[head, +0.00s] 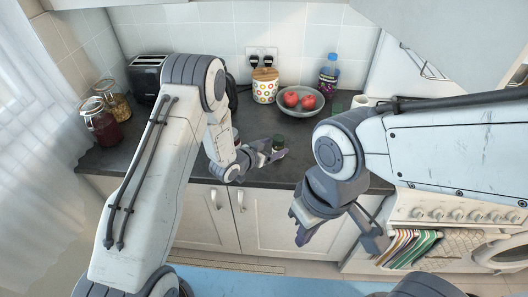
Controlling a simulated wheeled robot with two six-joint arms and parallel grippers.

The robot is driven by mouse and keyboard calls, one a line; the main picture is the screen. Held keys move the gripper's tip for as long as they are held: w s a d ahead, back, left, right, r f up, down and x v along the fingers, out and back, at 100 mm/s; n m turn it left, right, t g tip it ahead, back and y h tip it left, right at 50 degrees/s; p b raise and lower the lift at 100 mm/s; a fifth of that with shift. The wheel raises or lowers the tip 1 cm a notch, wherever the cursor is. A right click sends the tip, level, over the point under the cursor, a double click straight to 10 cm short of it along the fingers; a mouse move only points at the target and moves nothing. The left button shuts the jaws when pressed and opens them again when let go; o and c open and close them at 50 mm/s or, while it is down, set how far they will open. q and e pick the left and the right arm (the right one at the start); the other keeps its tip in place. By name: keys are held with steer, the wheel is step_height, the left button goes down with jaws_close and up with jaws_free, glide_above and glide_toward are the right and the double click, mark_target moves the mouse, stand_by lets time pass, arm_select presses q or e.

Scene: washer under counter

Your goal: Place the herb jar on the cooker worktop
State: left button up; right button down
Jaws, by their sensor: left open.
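A small jar with a dark green lid (279,143), which looks like the herb jar, stands on the dark counter (180,143) near its front edge. My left gripper (274,150) is open, with its fingers right at the jar; I cannot tell whether they touch it. My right gripper (338,238) hangs open and empty in front of the cupboard doors, lower in the picture. The cooker (455,210) with its row of knobs is at the right. Its worktop is mostly hidden behind my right arm.
A bowl with red fruit (302,102), a dotted canister (265,85), a blue-capped bottle (328,75) and a toaster (147,78) stand at the back. Glass jars (102,122) are at the left. Striped towels (410,247) hang below the cooker knobs.

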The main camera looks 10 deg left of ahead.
arm_select(q)
steer(key=b+v, duration=0.2)
steer(key=v, duration=0.8)
steer(key=s+d+r+g+y, duration=0.1)
steer(key=s+r+g+y, duration=0.2)
steer(key=s, duration=1.2)
steer(key=s+d+r+g+y, duration=0.1)
steer(key=s+r+g+y, duration=0.2)
steer(key=s+r+g, duration=0.5)
steer(key=s+r, duration=0.1)
steer(key=s, duration=0.7)
steer(key=shift+d+y, duration=0.2)
steer(key=shift+y, duration=0.2)
steer(key=shift+s+a, duration=0.1)
